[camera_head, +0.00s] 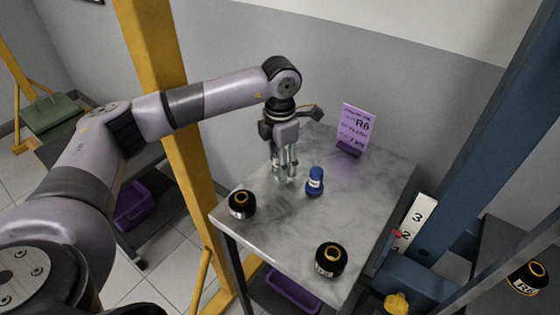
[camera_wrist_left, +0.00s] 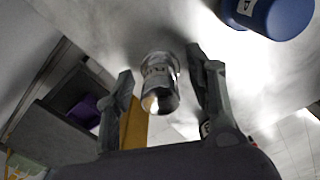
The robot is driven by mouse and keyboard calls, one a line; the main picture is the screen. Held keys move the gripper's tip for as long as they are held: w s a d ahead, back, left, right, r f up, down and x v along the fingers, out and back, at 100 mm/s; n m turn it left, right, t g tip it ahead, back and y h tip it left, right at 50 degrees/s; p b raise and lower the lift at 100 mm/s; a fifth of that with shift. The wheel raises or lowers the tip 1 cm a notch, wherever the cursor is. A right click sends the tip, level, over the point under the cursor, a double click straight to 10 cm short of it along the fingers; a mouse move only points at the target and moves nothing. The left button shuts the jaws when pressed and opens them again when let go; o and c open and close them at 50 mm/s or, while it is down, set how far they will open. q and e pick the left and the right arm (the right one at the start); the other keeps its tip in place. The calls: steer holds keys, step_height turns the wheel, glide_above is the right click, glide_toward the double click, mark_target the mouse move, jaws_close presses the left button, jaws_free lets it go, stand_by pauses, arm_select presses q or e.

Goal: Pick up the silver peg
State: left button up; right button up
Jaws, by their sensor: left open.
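The silver peg (camera_wrist_left: 160,88) is a short, shiny cylinder with a label, seen between the two fingers of my left gripper (camera_wrist_left: 160,65) in the left wrist view. Clear gaps show on both sides of it. In the head view my left gripper (camera_head: 284,172) points down over the back left part of the grey marbled table (camera_head: 355,205), its fingers near the tabletop. It is open. The peg is hard to tell apart from the fingers there. My right gripper is not in view.
A blue labelled cylinder (camera_head: 315,182) stands close to the right of my left gripper; it also shows in the left wrist view (camera_wrist_left: 268,12). Two black round parts (camera_head: 242,204) (camera_head: 331,260) sit near the front. A purple sign (camera_head: 355,128) stands at the back.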

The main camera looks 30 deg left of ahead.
arm_select(q)
jaws_close()
stand_by(0.6)
